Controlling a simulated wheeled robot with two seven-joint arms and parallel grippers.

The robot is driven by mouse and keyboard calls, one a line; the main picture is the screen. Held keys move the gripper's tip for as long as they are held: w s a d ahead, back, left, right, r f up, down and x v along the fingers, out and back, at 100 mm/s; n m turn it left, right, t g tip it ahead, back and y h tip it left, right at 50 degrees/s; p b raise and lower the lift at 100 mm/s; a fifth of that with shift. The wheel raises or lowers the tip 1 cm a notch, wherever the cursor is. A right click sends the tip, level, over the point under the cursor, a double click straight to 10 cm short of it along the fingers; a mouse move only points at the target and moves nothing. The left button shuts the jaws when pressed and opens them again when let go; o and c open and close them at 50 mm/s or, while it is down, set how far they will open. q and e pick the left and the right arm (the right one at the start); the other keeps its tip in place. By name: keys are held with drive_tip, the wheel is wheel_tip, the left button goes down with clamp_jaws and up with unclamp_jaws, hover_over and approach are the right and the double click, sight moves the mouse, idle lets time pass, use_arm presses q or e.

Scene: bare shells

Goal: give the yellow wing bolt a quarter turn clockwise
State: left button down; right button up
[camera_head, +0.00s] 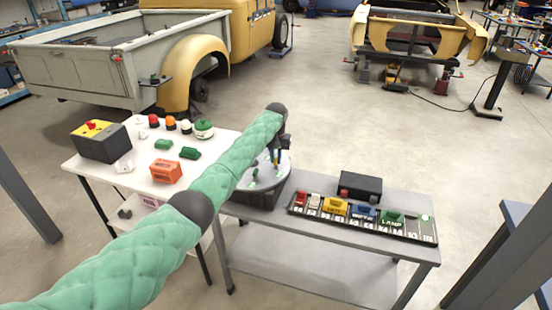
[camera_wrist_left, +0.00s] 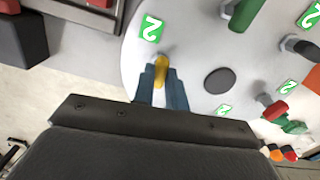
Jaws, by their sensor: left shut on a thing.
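The yellow wing bolt (camera_wrist_left: 161,62) stands on a round light grey plate (camera_wrist_left: 190,40) in the left wrist view. My left gripper (camera_wrist_left: 162,75) is shut on it, with one finger on each side and the yellow top showing between the tips. In the head view my left gripper (camera_head: 275,155) points down at the round plate (camera_head: 285,172), and the arm covers much of the plate. A green wing bolt (camera_wrist_left: 246,14) and a red one (camera_wrist_left: 276,110) stand on the same plate. My right gripper is not in view.
On the grey bench, a black box (camera_head: 360,186) and a tray of coloured parts (camera_head: 415,231) stand to the right. A white table (camera_head: 140,178) is at left.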

sight(276, 160)
use_arm(q)
drive_tip(key=shift+m, duration=0.6)
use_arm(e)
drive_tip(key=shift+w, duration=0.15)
use_arm(q)
drive_tip(key=c, duration=1.4)
unclamp_jaws()
drive_tip(key=shift+c, duration=0.2)
drive_tip(key=shift+r, duration=0.1)
